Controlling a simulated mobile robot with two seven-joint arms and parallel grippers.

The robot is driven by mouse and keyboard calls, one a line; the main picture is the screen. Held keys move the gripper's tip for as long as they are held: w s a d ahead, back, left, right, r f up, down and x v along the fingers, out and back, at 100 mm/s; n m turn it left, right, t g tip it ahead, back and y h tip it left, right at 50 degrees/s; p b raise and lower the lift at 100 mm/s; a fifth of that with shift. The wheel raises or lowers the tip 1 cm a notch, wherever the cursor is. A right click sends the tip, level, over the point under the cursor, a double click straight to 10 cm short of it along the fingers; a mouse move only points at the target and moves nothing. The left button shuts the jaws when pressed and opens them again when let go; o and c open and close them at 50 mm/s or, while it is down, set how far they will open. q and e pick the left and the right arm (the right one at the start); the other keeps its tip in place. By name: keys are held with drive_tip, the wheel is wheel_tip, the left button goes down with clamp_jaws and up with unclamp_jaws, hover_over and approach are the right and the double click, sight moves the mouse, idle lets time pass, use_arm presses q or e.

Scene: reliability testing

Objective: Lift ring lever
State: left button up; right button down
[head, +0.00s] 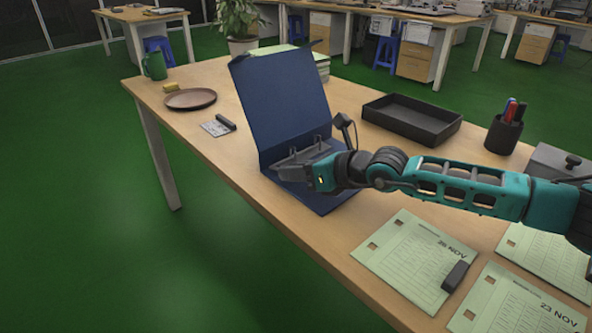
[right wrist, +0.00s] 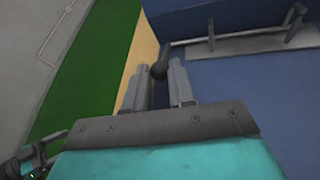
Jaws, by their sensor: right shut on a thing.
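A blue lever-arch binder (head: 285,95) stands open on the wooden table, its cover raised and its base flat. Its metal ring mechanism (head: 303,150) sits on the base, and the rings also show in the right wrist view (right wrist: 292,22). My right gripper (head: 284,172) is low over the binder's front left edge. In the right wrist view its two fingers (right wrist: 157,82) are on either side of the dark knob of the ring lever (right wrist: 159,71), shut on it. In the head view the fingers and forearm hide part of the base and the lever.
A black tray (head: 411,120) and a pen cup (head: 503,135) stand behind my right arm. Punched sheets (head: 415,250) lie at the front right, with a dark block (head: 455,276) on one. A brown plate (head: 190,99) and a green mug (head: 154,66) are at the left.

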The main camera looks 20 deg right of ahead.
drive_tip(key=r+g+p, duration=0.1)
drive_tip(key=p, duration=0.1)
drive_tip(key=shift+w+r+p, duration=0.15)
drive_tip(key=shift+p, duration=0.2)
drive_tip(key=shift+a+r+h+p, duration=0.1)
drive_tip(key=shift+r+h+p, duration=0.25)
drive_tip(key=shift+p, duration=0.3)
drive_tip(key=w+r+g+h+p, duration=0.1)
drive_tip(key=g+p, duration=0.1)
drive_tip(key=p, duration=0.1)
drive_tip(key=w+r+g+p, duration=0.1)
drive_tip(key=p, duration=0.2)
drive_tip(key=shift+a+m+g+h+p, duration=0.35)
drive_tip(key=shift+m+g, duration=0.05)
drive_tip(key=shift+a+g, duration=0.1)
drive_tip(key=shift+g, duration=0.2)
use_arm(q)
wheel_tip(320, 180, up, 9)
drive_tip(key=s+a+p, duration=0.1)
drive_tip(key=shift+a+f, duration=0.15)
drive_tip(key=shift+a, duration=0.2)
use_arm(e)
drive_tip(key=shift+w+g+h, duration=0.3)
drive_tip(key=shift+g+h, duration=0.1)
drive_tip(key=shift+g, duration=0.1)
